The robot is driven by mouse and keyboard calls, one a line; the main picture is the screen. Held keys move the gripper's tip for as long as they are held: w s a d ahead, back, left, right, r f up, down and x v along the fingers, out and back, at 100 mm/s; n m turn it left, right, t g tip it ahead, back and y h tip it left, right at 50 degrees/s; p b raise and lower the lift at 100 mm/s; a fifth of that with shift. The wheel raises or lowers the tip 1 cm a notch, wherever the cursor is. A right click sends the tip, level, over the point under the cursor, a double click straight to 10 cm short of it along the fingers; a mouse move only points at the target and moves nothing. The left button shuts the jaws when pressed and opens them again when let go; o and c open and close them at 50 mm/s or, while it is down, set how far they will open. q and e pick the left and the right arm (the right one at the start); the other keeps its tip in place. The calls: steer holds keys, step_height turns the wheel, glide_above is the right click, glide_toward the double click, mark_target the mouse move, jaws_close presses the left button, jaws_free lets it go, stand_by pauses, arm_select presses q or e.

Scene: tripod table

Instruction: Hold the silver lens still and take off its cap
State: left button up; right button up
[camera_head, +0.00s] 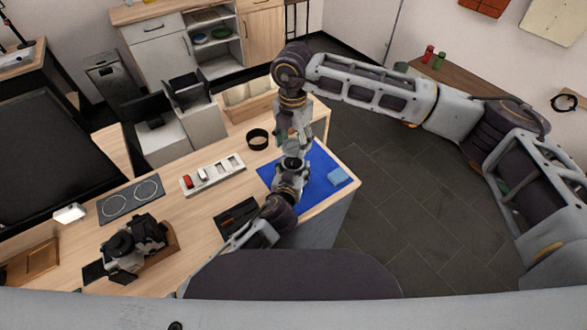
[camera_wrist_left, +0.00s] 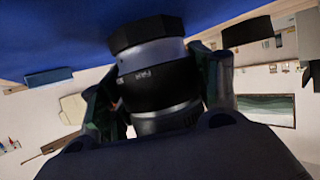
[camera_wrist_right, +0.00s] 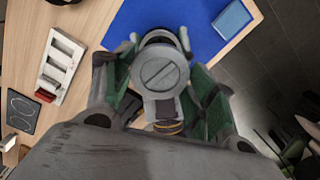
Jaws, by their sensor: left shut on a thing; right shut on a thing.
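The silver lens (camera_wrist_left: 155,75), with a silver band and black rings, is between the fingers of my left gripper (camera_wrist_left: 163,85), which is shut on it. In the head view the lens (camera_head: 293,163) is held above the blue mat, its dark round end facing up. My right gripper (camera_head: 292,142) is just above it. In the right wrist view, my right gripper is shut on a round grey cap (camera_wrist_right: 160,72) with a slot-like line across its face. The lens's ring partly shows behind the cap. The cap looks apart from the lens, but the gap is hard to judge.
The blue mat (camera_head: 323,172) lies at the table's right end, with a light blue block (camera_head: 337,177) on it. A black round container (camera_head: 257,139), a white tray (camera_head: 212,174) with several slots, a black open case (camera_head: 236,218) and a camera (camera_head: 135,243) stand to the left.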

arm_select(q)
steer(key=o, duration=1.3)
steer(key=shift+s, duration=0.1)
steer(key=shift+v, duration=5.9)
steer(key=shift+r, duration=0.15)
arm_select(e)
steer(key=shift+r, duration=0.15)
arm_select(q)
step_height(320, 180, up, 9)
steer(key=p, duration=0.9)
arm_select(e)
step_height(320, 180, up, 9)
arm_select(q)
steer(key=shift+r+p, duration=0.35)
steer(key=shift+p, duration=0.15)
arm_select(e)
steer(key=shift+r, duration=0.35)
